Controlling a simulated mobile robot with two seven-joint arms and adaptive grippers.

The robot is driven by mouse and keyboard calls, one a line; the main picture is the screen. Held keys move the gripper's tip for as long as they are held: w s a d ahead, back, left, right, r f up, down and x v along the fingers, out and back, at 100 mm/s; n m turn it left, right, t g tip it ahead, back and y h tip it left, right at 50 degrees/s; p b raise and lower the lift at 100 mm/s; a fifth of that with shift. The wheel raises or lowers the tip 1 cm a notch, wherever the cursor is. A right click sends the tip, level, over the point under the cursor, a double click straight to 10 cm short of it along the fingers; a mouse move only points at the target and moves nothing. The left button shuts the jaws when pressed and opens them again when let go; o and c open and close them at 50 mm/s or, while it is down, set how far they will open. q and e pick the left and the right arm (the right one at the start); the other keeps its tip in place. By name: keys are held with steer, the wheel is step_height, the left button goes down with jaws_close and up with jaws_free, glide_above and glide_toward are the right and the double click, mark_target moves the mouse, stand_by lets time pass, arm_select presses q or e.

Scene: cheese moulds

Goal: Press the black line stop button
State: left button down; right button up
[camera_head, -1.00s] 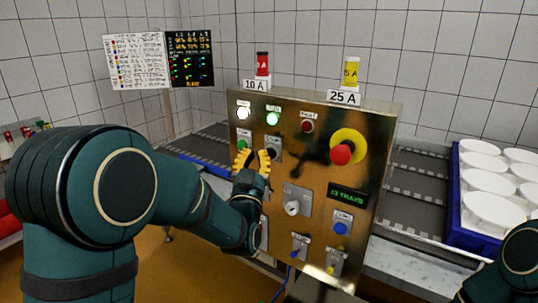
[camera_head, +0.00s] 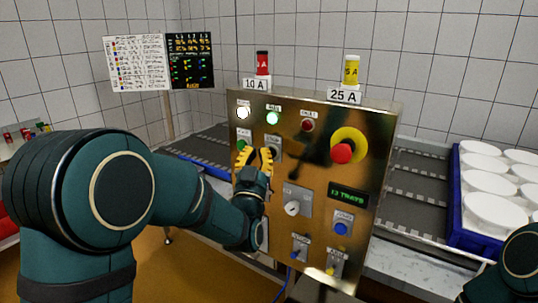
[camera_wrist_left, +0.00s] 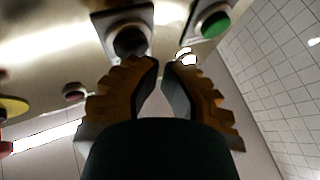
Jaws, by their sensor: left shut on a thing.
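The black line stop button (camera_wrist_left: 130,40) sits on a grey plate on the metal control panel (camera_head: 375,115), just beyond my fingertips in the left wrist view. In the head view, the button (camera_head: 274,151) is partly hidden beside my fingers. My left gripper (camera_head: 254,153) is in front of the panel's left side, its yellow fingers close together. In the left wrist view, its fingertips (camera_wrist_left: 165,64) are just below and right of the button. What lies between the fingers, and whether they touch the button, cannot be made out. My right gripper is out of view.
A green button (camera_wrist_left: 213,22) is beside the black one. The panel also carries a red mushroom button on yellow (camera_head: 342,152), a white knob (camera_head: 292,208), a blue button (camera_head: 341,228) and a "13 TRAYS" display (camera_head: 348,194). A blue crate (camera_head: 456,200) of white moulds is right.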

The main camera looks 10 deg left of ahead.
arm_select(q)
steer(key=shift+w+d+b, duration=0.2)
steer(key=shift+w+b, duration=0.1)
steer(key=shift+w, duration=0.15)
stand_by(0.5)
steer(key=shift+s+a, duration=0.1)
steer(key=shift+s, duration=0.05)
steer(key=shift+s+a+b, duration=0.25)
steer(key=shift+s+b, duration=0.1)
steer(key=shift+s, duration=0.35)
steer(key=shift+s, duration=0.1)
steer(key=s, duration=0.1)
steer(key=s+a, duration=0.1)
steer(key=s, duration=0.2)
steer(key=shift+s+a, duration=0.25)
steer(key=shift+a, duration=0.1)
stand_by(0.6)
